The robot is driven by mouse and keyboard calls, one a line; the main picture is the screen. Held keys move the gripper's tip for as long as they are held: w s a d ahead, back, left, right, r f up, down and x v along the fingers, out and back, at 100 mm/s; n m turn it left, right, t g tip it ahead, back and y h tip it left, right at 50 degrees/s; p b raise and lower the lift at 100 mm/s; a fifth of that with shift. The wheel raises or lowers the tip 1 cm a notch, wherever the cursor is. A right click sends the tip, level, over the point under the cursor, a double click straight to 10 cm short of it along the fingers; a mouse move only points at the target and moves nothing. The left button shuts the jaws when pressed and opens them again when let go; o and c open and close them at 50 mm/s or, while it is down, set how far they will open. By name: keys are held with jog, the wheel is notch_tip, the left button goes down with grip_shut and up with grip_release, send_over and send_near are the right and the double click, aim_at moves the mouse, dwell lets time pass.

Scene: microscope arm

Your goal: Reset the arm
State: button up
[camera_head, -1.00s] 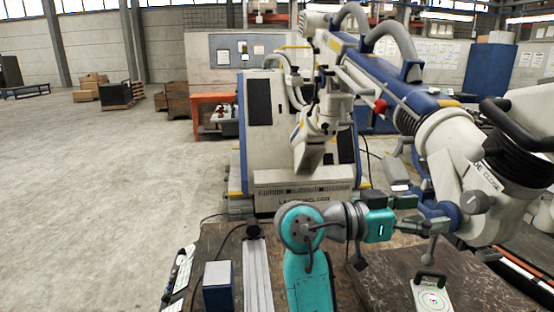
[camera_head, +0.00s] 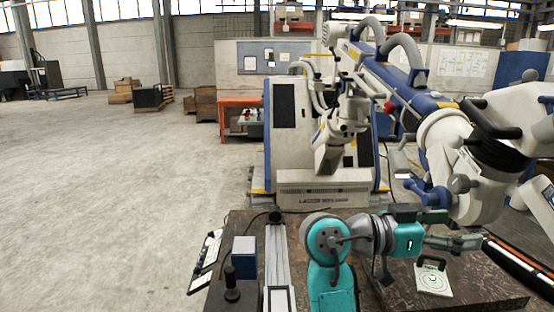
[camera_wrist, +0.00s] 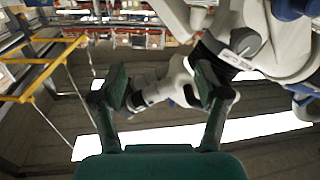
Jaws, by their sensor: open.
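The microscope arm is a long white and blue beam (camera_head: 428,103) rising from a white base cabinet (camera_head: 284,140). Its bulky white head (camera_head: 487,203) hangs at the right, with black grips and a blue joint with knobs (camera_head: 428,192) at its lower left. My gripper (camera_head: 478,241) is open and empty, just below this joint in the head view; a gap shows there. In the wrist view, my gripper (camera_wrist: 160,88) has its dark green fingers apart. A white and black part of the microscope (camera_wrist: 160,90) shows beyond them, and more white housing (camera_wrist: 275,40) fills the upper right.
A dark table (camera_head: 490,285) lies under my arm. On it are a white plate with a round target (camera_head: 433,281), a blue box (camera_head: 244,257), a black knobbed piece (camera_head: 232,290) and a metal rail (camera_head: 276,262). The floor (camera_head: 120,190) at left is open.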

notch_tip(320, 180, down, 22)
jog(key=w+r+n+t+y, duration=0.1)
jog(key=w+n+t+y, duration=0.2)
jog(key=n+t, duration=0.8)
jog(key=s+a+f+n+t+y, duration=0.15)
jog(key=s+f+n+y, duration=0.25)
jog(key=f, duration=0.4)
jog(key=s+a+f+n+t+y, duration=0.1)
jog(key=s+a+f+n+y, duration=0.15)
jog(key=s+f, duration=0.4)
jog(key=s+a+f+n+y, duration=0.1)
jog(key=s+a+f+y, duration=0.25)
jog(key=s, duration=0.45)
jog(key=s+a+f+n+y, duration=0.1)
jog(key=s+a+f+y, duration=0.1)
jog(key=s+f+y, duration=0.35)
jog(key=s+a+r+m, duration=0.1)
jog(key=s+r, duration=0.3)
jog(key=s, duration=0.5)
jog(key=s+r+m, duration=0.2)
jog(key=s+r, duration=0.2)
jog(key=s, duration=0.5)
jog(key=shift+s+a, duration=0.15)
jog(key=shift+a, duration=0.2)
